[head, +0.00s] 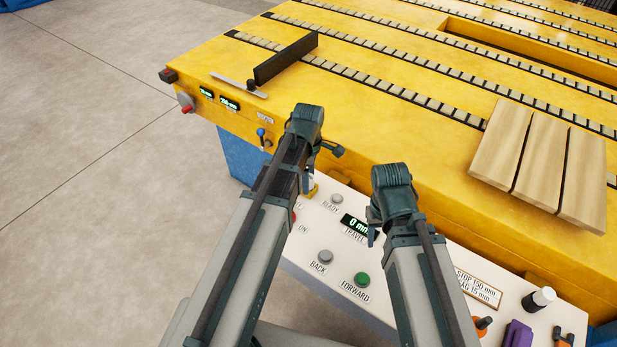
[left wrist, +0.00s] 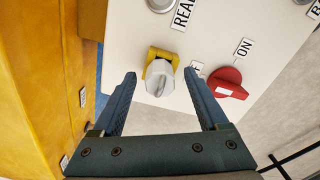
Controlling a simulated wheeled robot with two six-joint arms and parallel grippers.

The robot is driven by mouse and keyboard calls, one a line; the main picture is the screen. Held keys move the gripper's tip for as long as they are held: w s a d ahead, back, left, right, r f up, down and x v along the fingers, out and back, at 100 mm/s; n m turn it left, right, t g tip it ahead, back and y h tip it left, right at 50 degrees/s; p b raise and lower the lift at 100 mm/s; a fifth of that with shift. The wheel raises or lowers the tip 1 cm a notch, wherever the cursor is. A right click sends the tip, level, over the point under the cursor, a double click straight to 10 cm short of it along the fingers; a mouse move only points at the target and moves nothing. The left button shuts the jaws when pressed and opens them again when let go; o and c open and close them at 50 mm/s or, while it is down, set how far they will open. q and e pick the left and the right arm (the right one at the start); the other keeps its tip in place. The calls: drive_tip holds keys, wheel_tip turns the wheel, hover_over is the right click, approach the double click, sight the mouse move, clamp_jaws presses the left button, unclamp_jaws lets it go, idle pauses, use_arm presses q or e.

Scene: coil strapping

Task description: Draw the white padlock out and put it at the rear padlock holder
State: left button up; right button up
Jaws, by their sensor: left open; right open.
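The white padlock (left wrist: 160,82) is in the left wrist view, a pale grey-white body against a yellow bracket (left wrist: 163,54) on the white control panel. My left gripper (head: 309,181) is open over the rear left end of the panel. In the left wrist view its two fingers point at the panel, one on each side of the padlock, with a visible gap on both sides. In the head view the arm mostly hides the padlock. My right gripper (head: 372,236) is open and empty above the panel near the travel display. I cannot make out which part is the rear padlock holder.
A red rotary switch (left wrist: 228,82) sits close beside the padlock. The panel (head: 304,252) also bears a green forward button (head: 362,279) and a grey back button (head: 325,256). Small items, including a purple block (head: 517,334), stand at its right end. The yellow table (head: 400,125) rises behind.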

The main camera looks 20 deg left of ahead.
use_arm(q)
drive_tip(key=shift+c, duration=0.2)
clamp_jaws()
idle(0.4)
idle(1.2)
drive_tip(key=shift+r+p, duration=0.65)
use_arm(e)
drive_tip(key=shift+r, duration=0.65)
use_arm(q)
drive_tip(key=c, duration=0.8)
unclamp_jaws()
clamp_jaws()
